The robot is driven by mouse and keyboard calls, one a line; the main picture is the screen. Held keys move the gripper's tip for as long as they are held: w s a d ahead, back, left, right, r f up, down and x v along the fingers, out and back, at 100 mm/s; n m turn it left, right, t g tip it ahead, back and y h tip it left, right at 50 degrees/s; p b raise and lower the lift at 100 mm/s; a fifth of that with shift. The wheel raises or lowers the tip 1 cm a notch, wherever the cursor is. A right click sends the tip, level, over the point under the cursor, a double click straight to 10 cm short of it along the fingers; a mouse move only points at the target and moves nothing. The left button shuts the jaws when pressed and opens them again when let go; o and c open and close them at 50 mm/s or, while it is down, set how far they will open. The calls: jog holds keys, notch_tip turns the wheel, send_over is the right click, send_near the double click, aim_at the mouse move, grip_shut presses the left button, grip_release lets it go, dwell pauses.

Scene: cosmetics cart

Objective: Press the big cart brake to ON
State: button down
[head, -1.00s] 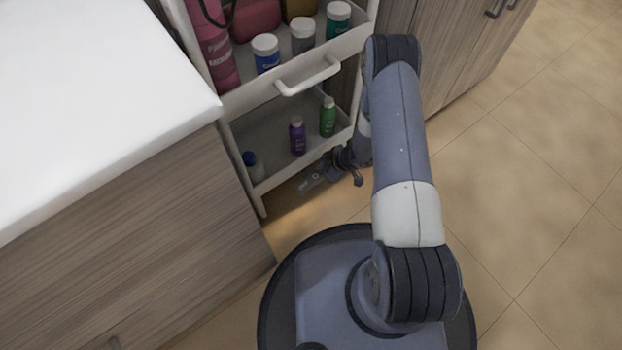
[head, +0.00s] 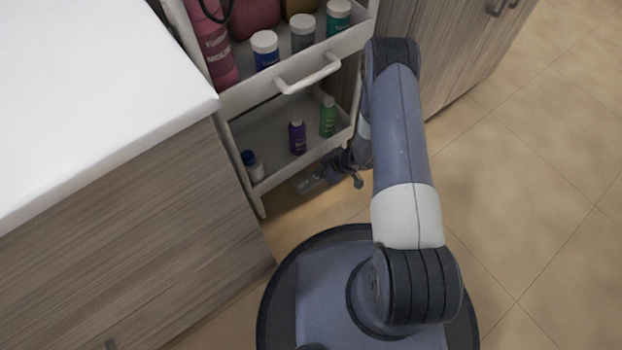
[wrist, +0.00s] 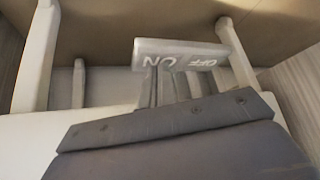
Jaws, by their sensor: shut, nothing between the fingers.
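The brake is a light grey bar (wrist: 180,52) marked OFF and ON, upside down in the wrist view. ON is on the left part and OFF on the right. My gripper's narrow fingers (wrist: 167,88) are shut and empty, reaching up to the bar's lower edge near ON; I cannot tell if they touch it. In the head view my gripper (head: 318,181) is low at the foot of the white cart (head: 285,176), below its bottom shelf, and the brake is hard to make out there.
The cart's lower shelf holds small bottles, among them a purple one (head: 297,137) and a green one (head: 328,117). A white-topped wooden cabinet (head: 130,235) stands close on the left, and another cabinet (head: 440,50) behind. The floor on the right is clear.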

jog(key=shift+r+p, duration=2.65)
jog(key=shift+r, duration=0.8)
jog(key=shift+f, duration=0.1)
jog(key=shift+f+b, duration=2.55)
jog(key=shift+f, duration=0.75)
